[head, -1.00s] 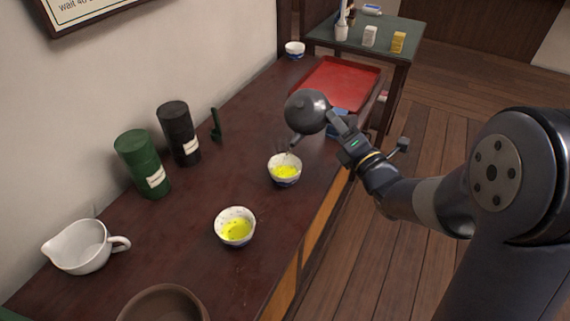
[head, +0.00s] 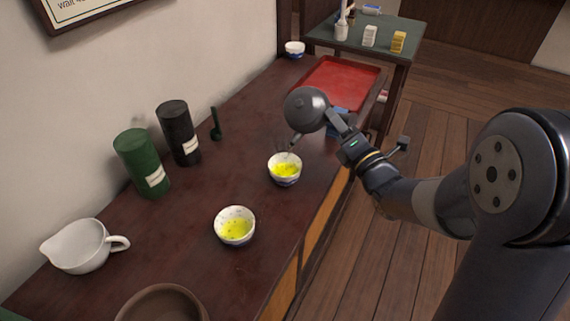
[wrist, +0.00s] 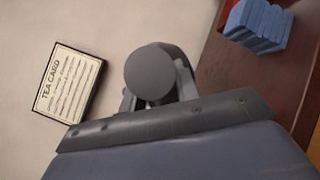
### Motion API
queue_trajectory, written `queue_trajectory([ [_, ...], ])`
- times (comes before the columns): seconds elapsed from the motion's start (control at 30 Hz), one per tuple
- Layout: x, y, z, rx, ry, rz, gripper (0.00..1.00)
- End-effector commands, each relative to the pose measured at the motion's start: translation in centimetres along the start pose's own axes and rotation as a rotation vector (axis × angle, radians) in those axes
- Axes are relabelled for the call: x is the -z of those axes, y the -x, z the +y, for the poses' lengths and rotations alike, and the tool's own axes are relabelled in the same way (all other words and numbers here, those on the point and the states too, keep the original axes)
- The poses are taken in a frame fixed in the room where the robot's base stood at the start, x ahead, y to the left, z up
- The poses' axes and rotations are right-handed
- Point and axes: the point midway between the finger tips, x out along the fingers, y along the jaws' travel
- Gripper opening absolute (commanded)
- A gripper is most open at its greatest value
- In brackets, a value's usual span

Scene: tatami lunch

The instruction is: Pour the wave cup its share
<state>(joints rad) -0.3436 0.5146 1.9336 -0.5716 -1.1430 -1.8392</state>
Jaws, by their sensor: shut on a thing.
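My gripper (head: 338,121) is shut on the dark grey teapot (head: 304,108), which it holds above the counter. The pot is tilted with its spout down to the left, just above a small white and blue cup (head: 285,178) holding yellow-green tea. A second white and blue cup (head: 235,240) with similar tea stands nearer me, and a third (head: 294,52) stands at the far end. I cannot tell which bears the wave pattern. In the wrist view, a round dark grey part of the pot (wrist: 150,75) sits between the fingers; the cups are out of that view.
The dark counter (head: 190,235) also holds a green canister (head: 138,155), a black canister (head: 176,130), a white pitcher (head: 77,245), a brown bowl (head: 160,296) and a red tray (head: 335,80). Something blue (wrist: 258,24) lies beyond the gripper. A wall bounds the left.

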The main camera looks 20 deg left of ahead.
Motion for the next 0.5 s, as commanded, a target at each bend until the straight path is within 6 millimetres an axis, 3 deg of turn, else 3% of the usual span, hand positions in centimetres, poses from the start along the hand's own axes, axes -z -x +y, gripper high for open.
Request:
queue_trajectory([
  [0.13, -0.6, -0.8, -1.2, 0.094, -0.134, 0.039, 0.00],
  [0.23, 0.0, -1.4, -4.8, 0.172, -0.244, 0.074, 0.00],
  [0.33, -1.7, -2.2, -3.2, 0.198, -0.287, 0.087, 0.00],
  [0.5, -2.5, -2.7, -3.0, 0.232, -0.336, 0.103, 0.00],
])
